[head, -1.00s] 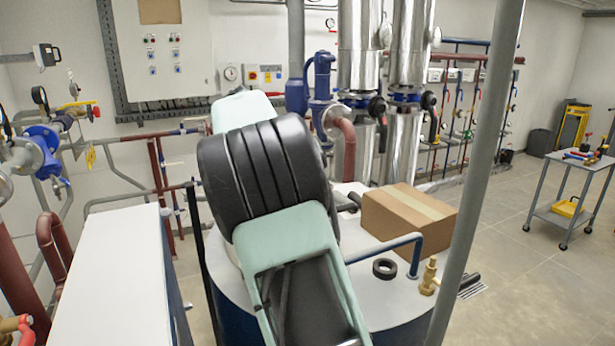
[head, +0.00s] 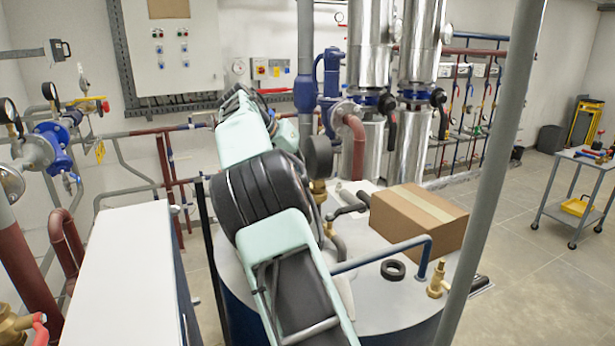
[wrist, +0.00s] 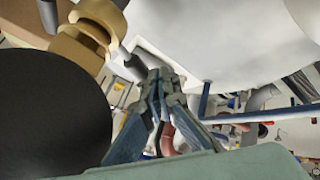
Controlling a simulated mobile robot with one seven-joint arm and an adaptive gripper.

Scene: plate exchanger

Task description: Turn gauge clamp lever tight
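The gauge (head: 319,155) shows as a dark round disc on a brass fitting (head: 318,190), just right of my arm in the head view. In the wrist view the gauge (wrist: 50,115) is a large black disc at the left, with its brass fitting (wrist: 88,35) above. A grey rod, which looks like the clamp lever (wrist: 130,62), runs from beside the brass toward my fingertips. My gripper (wrist: 162,82) has its fingers drawn together at the tips, close beside the rod's end. Whether they touch it is unclear. My arm hides the gripper in the head view.
A cardboard box (head: 418,220), a black ring (head: 393,269), a blue pipe (head: 385,252) and a brass valve (head: 438,280) are on the white tank top. A grey post (head: 495,170) stands at the right. A white cabinet (head: 125,280) is at the left.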

